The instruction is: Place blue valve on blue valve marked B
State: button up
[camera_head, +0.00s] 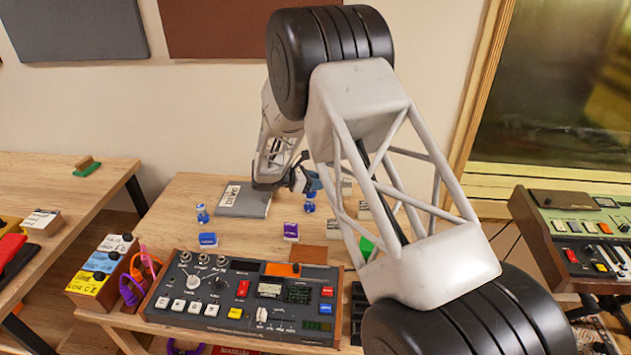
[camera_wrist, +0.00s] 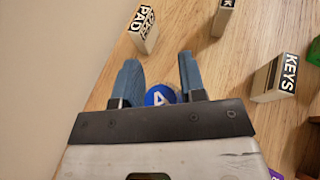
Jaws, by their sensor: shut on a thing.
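My gripper (camera_head: 310,182) is over the back of the wooden table, with its blue fingers pointing down. In the wrist view its fingers (camera_wrist: 160,72) are on either side of a round blue valve top (camera_wrist: 160,96) with a white mark like an A. It is shut on this blue valve, which shows in the head view (camera_head: 310,204) just below the fingers. I cannot tell whether the valve touches the table. Another blue valve (camera_head: 202,213) stands upright to the left, by the grey book; its letter is too small to read.
A blue block (camera_head: 208,240) and a purple block (camera_head: 291,231) lie in front, behind the control panel (camera_head: 240,300). The grey book (camera_head: 243,200) lies left of my gripper. The PAD block (camera_wrist: 144,30) and KEYS block (camera_wrist: 274,78) stand nearby. My arm hides the table's right part.

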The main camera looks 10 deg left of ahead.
jog(key=o, duration=0.9)
jog(key=shift+f, duration=0.1)
jog(key=shift+r, duration=0.2)
jog(key=v, duration=1.2)
jog(key=shift+s+f, duration=0.1)
